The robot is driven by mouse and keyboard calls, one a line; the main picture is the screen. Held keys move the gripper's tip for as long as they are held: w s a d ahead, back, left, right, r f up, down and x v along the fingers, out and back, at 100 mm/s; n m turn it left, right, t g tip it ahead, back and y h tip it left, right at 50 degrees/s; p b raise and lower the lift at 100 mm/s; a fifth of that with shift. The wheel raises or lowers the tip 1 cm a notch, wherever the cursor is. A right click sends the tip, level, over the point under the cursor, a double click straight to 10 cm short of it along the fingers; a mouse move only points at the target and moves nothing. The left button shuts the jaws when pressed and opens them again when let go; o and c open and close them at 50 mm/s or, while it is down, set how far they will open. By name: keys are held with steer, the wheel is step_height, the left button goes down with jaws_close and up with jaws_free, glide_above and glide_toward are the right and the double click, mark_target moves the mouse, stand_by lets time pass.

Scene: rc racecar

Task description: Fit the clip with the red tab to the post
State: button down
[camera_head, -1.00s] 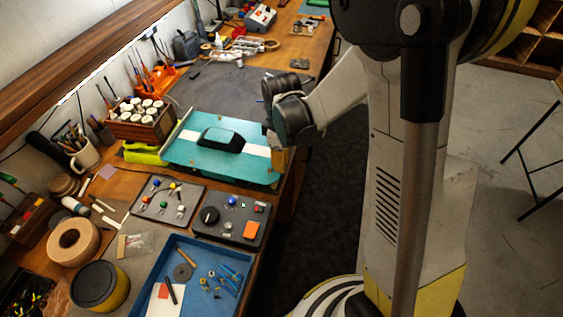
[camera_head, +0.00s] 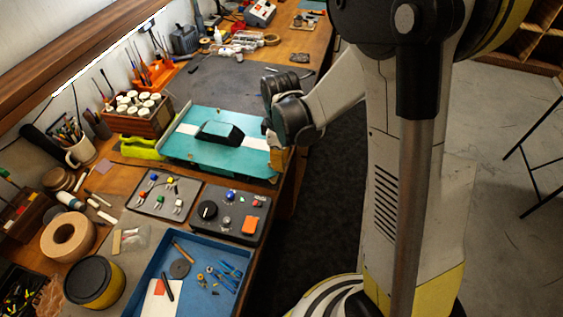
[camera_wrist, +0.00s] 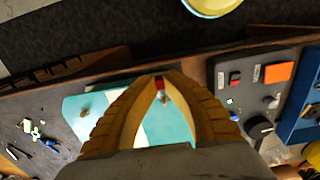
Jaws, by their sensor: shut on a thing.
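The teal car body (camera_head: 190,148) with a white stripe and black canopy lies on the bench; its teal surface also shows in the wrist view (camera_wrist: 175,132). My gripper (camera_head: 278,160) is at the car's right end. In the wrist view, my gripper (camera_wrist: 159,82) is shut on the clip, whose red tab (camera_wrist: 159,84) shows between the fingertips. A small pale metal piece (camera_wrist: 165,100) shows just by the tab; I cannot tell if it is the clip or a post. Another small brass-coloured post (camera_wrist: 84,113) stands on the car to the left. The clip is hidden in the head view.
A grey tray (camera_head: 146,207) with several coloured clips and a dark control panel (camera_head: 207,225) lie in front of the car. A blue tray (camera_head: 143,284) with small parts is nearer. A wooden rack (camera_head: 113,124) stands behind left. The grey mat (camera_head: 225,88) beyond is mostly clear.

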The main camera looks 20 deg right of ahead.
steer(key=shift+w+a, duration=0.5)
steer(key=shift+a, duration=0.2)
stand_by(0.6)
steer(key=c, duration=1.5)
jaws_free()
step_height(320, 180, up, 12)
